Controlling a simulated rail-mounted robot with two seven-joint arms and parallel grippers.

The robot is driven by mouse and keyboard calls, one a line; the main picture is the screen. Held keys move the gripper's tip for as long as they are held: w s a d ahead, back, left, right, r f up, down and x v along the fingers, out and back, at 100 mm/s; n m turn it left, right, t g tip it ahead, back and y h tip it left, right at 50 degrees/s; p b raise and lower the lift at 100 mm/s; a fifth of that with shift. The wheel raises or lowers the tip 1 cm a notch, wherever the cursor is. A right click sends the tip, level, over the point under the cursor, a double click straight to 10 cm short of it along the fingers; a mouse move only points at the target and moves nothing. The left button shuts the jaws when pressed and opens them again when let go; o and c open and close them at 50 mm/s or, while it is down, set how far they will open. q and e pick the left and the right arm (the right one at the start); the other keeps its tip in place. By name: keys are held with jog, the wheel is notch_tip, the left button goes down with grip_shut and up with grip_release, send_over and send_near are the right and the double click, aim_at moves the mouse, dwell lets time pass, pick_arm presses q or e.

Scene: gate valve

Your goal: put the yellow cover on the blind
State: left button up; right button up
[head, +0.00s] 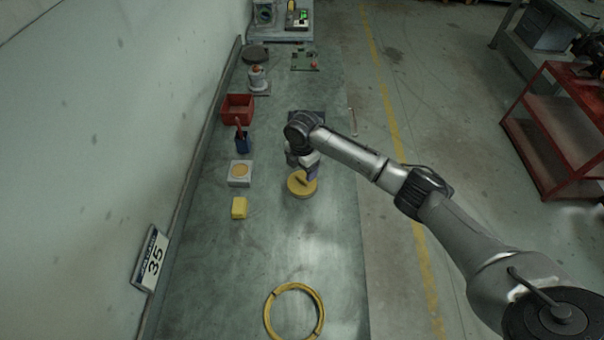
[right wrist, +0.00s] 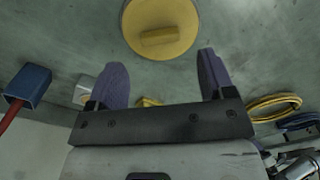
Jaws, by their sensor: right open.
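The yellow cover, a round disc with a bar handle on top, lies flat on the bench (head: 301,188). It also shows at the top of the right wrist view (right wrist: 160,30), beyond my fingertips. My right gripper (head: 306,168) is over the far side of the cover in the head view. Its two purple-grey fingers (right wrist: 160,78) are apart with nothing between them. I cannot tell for sure which thing is the blind; a dark round disc (head: 256,54) lies at the bench's far end. My left gripper is not in view.
A grey square block with a tan round top (head: 240,181), a yellow block (head: 239,208), a blue cup (head: 242,146) and a red bin (head: 237,108) stand along the wall side. A yellow ring (head: 268,312) lies at the near end. The bench between is clear.

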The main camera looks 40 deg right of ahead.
aim_at(302, 178)
notch_tip(302, 178, up, 7)
dwell(0.3)
jog(key=shift+f, duration=0.1)
